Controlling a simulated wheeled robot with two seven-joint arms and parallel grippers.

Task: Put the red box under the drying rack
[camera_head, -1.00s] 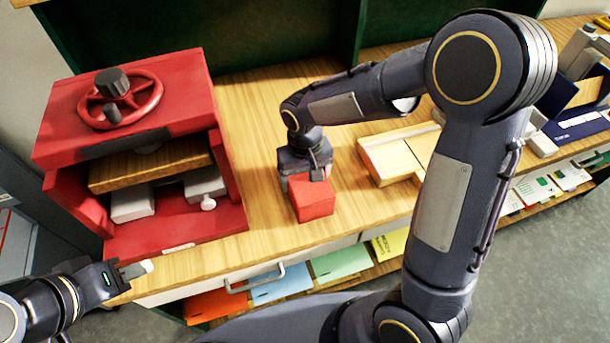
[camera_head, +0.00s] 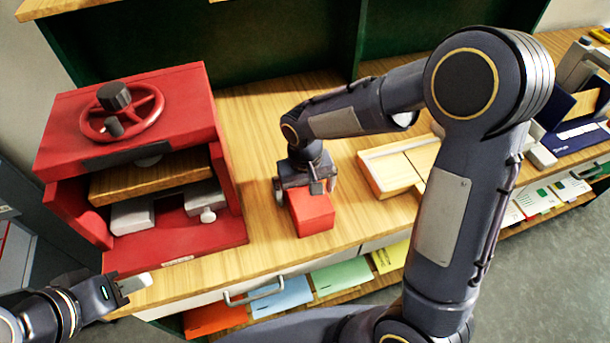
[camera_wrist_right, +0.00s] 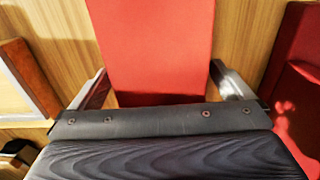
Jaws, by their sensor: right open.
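The red box (camera_head: 313,213) lies on the wooden tabletop, right of the red press. My right gripper (camera_head: 305,190) is low at the box's far end. In the right wrist view the red box (camera_wrist_right: 150,45) lies between the two spread fingers of my right gripper (camera_wrist_right: 161,88), with a gap visible on each side. The box's end nearest the gripper is hidden by the gripper body. My left gripper (camera_head: 133,284) is at the lower left, in front of the table edge, away from the box; its jaw opening is unclear. I cannot make out a drying rack.
The red press (camera_head: 225,190) with a handwheel (camera_head: 150,115) stands on the left. A shallow wooden tray (camera_head: 385,170) lies right of the box. Below the front edge are a drawer handle (camera_head: 255,288) and a shelf of coloured paper. Tabletop behind the box is clear.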

